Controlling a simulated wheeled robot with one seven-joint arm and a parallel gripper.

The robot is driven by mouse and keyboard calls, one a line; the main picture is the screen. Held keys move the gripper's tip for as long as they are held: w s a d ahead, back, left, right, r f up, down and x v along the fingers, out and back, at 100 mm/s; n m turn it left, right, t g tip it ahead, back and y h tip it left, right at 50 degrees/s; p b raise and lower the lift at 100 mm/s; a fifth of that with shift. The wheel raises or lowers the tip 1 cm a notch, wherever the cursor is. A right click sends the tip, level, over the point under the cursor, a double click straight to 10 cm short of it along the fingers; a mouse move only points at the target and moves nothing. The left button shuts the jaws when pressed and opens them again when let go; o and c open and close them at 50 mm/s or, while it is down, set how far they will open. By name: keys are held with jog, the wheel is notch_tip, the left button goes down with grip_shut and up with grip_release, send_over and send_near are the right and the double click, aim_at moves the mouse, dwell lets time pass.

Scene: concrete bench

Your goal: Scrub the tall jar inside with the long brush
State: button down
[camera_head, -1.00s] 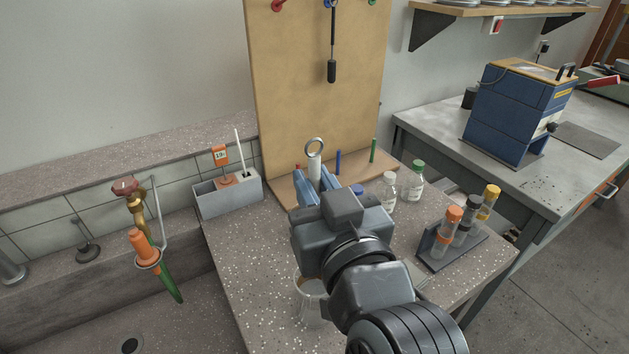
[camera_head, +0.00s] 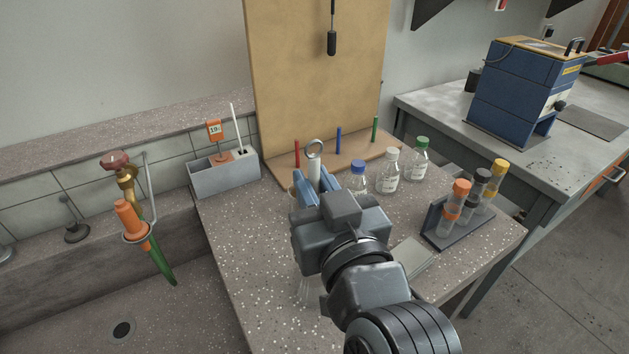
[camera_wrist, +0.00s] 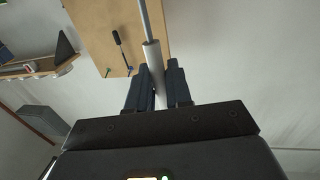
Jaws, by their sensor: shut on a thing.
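My gripper (camera_head: 315,188) is shut on the grey handle of the long brush (camera_head: 314,165), above the bench. The handle stands upright, with a ring at its top. In the wrist view, the brush handle (camera_wrist: 153,58) runs between the fingers (camera_wrist: 157,85) and a thin rod continues from it out of the picture. The bristle end is hidden. A clear glass vessel, seemingly the tall jar (camera_head: 303,290), shows faintly at the left of my arm; most of it is hidden. I cannot tell whether the brush is inside it.
Bottles with blue (camera_head: 358,178), white (camera_head: 387,172) and green (camera_head: 414,160) caps stand beyond my gripper. A tube rack (camera_head: 450,232) is at the right. A grey caddy (camera_head: 226,176) stands back left, beside the sink (camera_head: 85,310). The pegboard (camera_head: 318,90) rises behind.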

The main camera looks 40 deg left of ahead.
jog(key=shift+f+b, duration=3.1)
jog(key=shift+f, duration=0.9)
